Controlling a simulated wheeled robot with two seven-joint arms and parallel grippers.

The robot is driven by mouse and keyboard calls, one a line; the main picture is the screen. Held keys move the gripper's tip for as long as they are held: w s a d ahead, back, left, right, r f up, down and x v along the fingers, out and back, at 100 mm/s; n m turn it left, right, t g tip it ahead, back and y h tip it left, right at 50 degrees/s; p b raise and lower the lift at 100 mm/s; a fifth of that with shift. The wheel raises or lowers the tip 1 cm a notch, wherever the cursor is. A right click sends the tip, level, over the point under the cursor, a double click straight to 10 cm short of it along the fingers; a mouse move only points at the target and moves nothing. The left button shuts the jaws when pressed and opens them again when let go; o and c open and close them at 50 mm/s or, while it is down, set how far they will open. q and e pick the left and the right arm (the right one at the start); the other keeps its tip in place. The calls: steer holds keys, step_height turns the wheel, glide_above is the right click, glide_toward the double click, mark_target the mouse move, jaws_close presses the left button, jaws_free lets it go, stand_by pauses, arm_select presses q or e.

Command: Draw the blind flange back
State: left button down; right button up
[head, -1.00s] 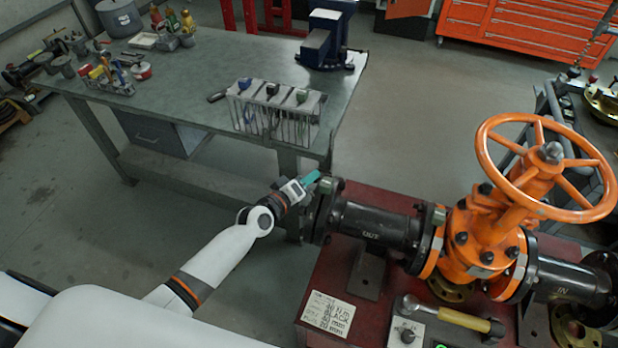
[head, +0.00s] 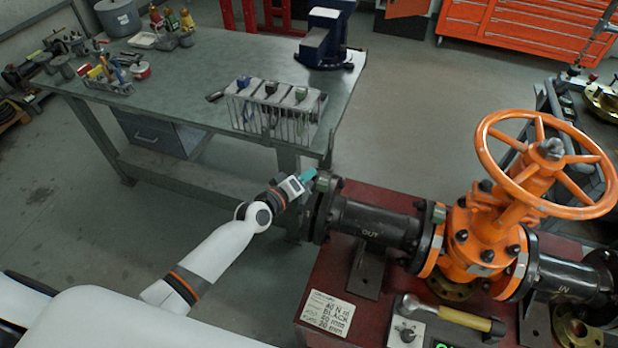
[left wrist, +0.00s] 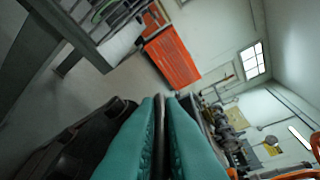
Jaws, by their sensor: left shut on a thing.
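The blind flange (head: 322,210) is the dark disc at the left end of the black pipe marked OUT (head: 372,222). It stands upright against the pipe's end flange, and I cannot make out a gap between them. My left gripper (head: 309,176) is at the upper left of the blind flange, with its teal fingers at the rim. In the left wrist view the teal fingers (left wrist: 160,125) are shut on a thin dark edge, which I take to be the blind flange's rim. My right gripper is not in view.
The orange gate valve (head: 485,235) with its handwheel stands right of the pipe on a red bench (head: 385,295). The grey workbench (head: 210,75) with a tool rack (head: 275,108) is close behind my left arm.

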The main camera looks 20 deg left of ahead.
arm_select(q)
steer(key=c, duration=1.6)
jaws_free()
steer(key=shift+a, duration=0.35)
steer(key=shift+o, duration=0.2)
steer(key=v, duration=1.2)
steer(key=shift+b, duration=0.45)
steer(key=shift+f, duration=0.1)
